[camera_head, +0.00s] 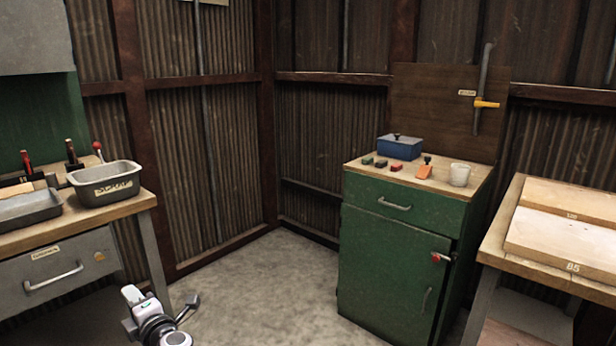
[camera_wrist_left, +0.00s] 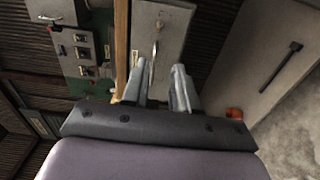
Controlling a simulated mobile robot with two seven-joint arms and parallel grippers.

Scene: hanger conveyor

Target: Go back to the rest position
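My left gripper (camera_head: 160,318) shows low in the head view, in front of the left workbench and above the concrete floor. In the left wrist view my left gripper (camera_wrist_left: 157,88) has its two grey fingers apart with nothing held between them. A drawer front with a metal handle (camera_wrist_left: 154,55) lies beyond the fingertips; I cannot tell the exact distance. My right gripper is in neither view.
The left workbench (camera_head: 150,200) carries a grey metal bin (camera_head: 106,186) and a tray (camera_head: 28,208). A green cabinet (camera_head: 390,262) holds a blue box (camera_head: 401,147) and white cup (camera_head: 459,175). A bench with wooden boards (camera_head: 565,240) stands right. Floor between is clear.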

